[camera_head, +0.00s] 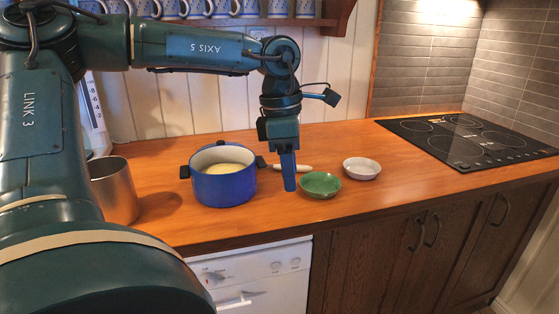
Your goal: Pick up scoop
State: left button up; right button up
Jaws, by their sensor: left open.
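A light wooden handle (305,168), which looks like part of the scoop, lies on the wooden counter just behind my left gripper (289,182). The gripper hides part of the handle, and I cannot make out the scoop's head. My left gripper points straight down, seen edge-on, so its finger gap does not show. It is open, with nothing visible held in it. Its tips are between the blue pot (224,186) and the green bowl (320,185). I cannot tell whether they touch the counter or the handle. My right gripper is not in view.
The blue pot has dark side handles and pale contents. A white bowl (361,168) stands right of the green one. A metal canister (115,190) is at the left. A black cooktop (470,140) lies at the right. The counter's back middle is clear.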

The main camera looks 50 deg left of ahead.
aim_at(300, 169)
jog(key=i+j, duration=0.75)
jog(key=j, duration=0.3)
